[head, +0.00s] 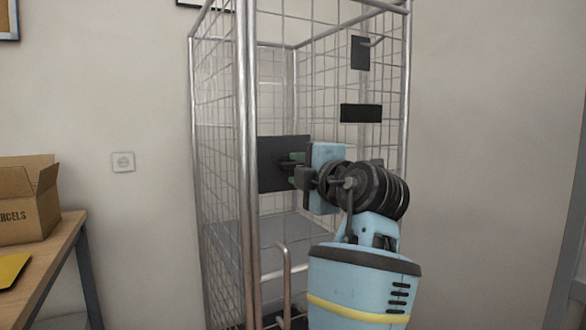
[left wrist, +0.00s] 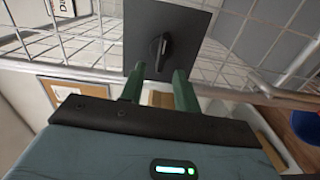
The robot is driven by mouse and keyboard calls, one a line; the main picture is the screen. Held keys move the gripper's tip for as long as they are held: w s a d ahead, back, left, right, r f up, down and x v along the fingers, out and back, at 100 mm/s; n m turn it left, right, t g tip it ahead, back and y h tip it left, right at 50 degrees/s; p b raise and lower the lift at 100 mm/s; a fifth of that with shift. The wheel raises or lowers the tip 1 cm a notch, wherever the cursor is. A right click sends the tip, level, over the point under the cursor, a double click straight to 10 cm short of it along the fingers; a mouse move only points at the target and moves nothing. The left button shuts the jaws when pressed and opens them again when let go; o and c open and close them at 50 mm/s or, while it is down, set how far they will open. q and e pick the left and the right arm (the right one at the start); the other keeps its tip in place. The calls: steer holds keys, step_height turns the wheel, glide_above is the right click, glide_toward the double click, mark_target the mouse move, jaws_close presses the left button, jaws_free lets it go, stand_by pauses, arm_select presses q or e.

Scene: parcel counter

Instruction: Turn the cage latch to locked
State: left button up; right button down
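The cage latch is a small dark knob (left wrist: 158,50) on a square black plate (left wrist: 136,28) fixed to the wire cage. In the left wrist view the knob looks upright, roughly square to the line between my fingers. In the head view the plate (head: 266,178) is on the cage's front, and the knob is hard to make out behind my fingers. My left gripper (head: 293,165) is in front of the plate. Its two green fingers are apart, on either side of the knob in the left wrist view (left wrist: 160,75), with no visible contact. My right gripper is not in view.
The tall metal roll cage (head: 247,100) has tubular posts and mesh walls. Two more black plates (head: 361,113) are higher on it. A wooden table (head: 50,262) with an open cardboard box (head: 27,218) is at the left. Bare wall is on the right.

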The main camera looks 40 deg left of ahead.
arm_select(q)
steer(key=v, duration=0.5)
stand_by(0.4)
